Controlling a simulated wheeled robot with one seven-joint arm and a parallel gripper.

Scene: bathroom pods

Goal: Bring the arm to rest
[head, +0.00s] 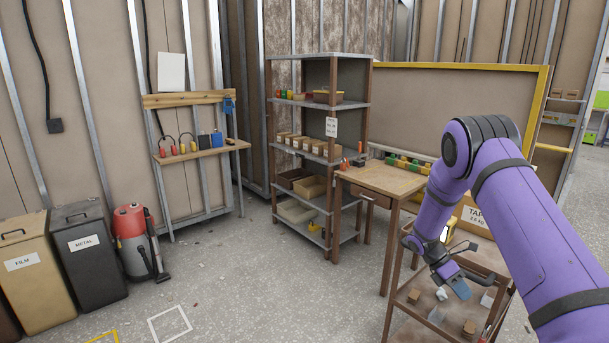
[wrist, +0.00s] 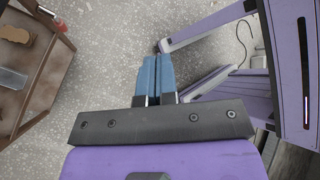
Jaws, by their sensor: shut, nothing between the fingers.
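My purple arm reaches in from the right edge of the head view and bends down at the elbow. My gripper (head: 459,288) hangs low in front of the wooden trolley (head: 398,307). In the wrist view, the blue fingers of my gripper (wrist: 157,62) lie side by side and touch, with nothing between them. Below them in that view is bare speckled floor. The trolley's edge shows at the left of the wrist view (wrist: 50,72), apart from the fingers.
Small blocks lie on the trolley's shelf. A small wooden table (head: 385,179) and a shelf rack (head: 330,215) stand behind it.

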